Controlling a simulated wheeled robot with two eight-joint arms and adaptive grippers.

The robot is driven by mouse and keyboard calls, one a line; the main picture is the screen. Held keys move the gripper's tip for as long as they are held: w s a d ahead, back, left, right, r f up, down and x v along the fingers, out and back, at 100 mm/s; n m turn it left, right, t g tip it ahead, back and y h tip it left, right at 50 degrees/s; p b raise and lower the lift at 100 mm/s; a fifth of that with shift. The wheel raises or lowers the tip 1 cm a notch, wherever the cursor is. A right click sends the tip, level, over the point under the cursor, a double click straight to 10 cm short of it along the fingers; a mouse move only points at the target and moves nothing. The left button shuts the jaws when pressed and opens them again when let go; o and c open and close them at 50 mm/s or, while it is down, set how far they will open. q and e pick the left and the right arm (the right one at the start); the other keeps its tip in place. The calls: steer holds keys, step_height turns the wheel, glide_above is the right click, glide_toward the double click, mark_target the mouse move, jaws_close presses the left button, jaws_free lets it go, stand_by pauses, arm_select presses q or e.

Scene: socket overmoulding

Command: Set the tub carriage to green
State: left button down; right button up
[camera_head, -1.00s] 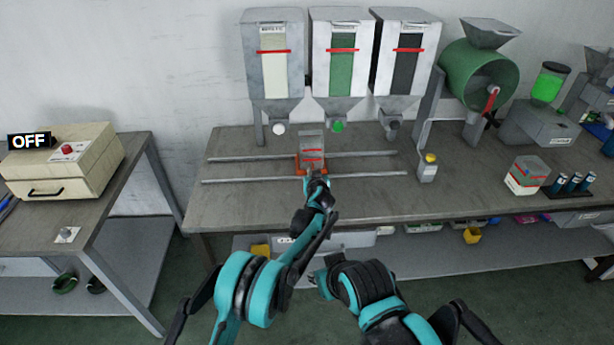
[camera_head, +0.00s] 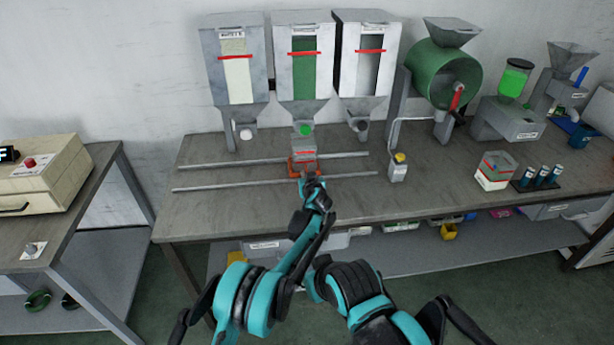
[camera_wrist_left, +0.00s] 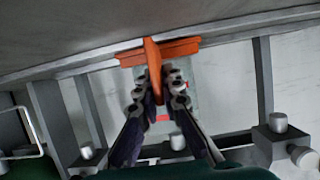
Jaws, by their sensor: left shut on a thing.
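The tub carriage (camera_head: 292,168) is an orange slide on two rails. It carries a small grey see-through tub (camera_head: 303,147) with a red line on it. The tub stands roughly below the spout of the middle hopper (camera_head: 304,68), which has a green window and a green knob (camera_head: 306,130). My left gripper (camera_head: 309,183) is at the carriage's front. In the left wrist view, my left gripper (camera_wrist_left: 160,90) is shut on the carriage's orange handle (camera_wrist_left: 153,58). My right arm is folded low in the head view; its gripper is not visible.
A white-window hopper (camera_head: 236,68) stands left of the green one, and a dark-window hopper (camera_head: 369,55) right. The rails (camera_head: 210,184) run left and right of the carriage, clear. A small bottle with a yellow cap (camera_head: 398,170) stands near their right end.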

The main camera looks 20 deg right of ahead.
arm_select(q)
steer(key=c, duration=1.7)
jaws_free()
step_height(320, 180, up, 10)
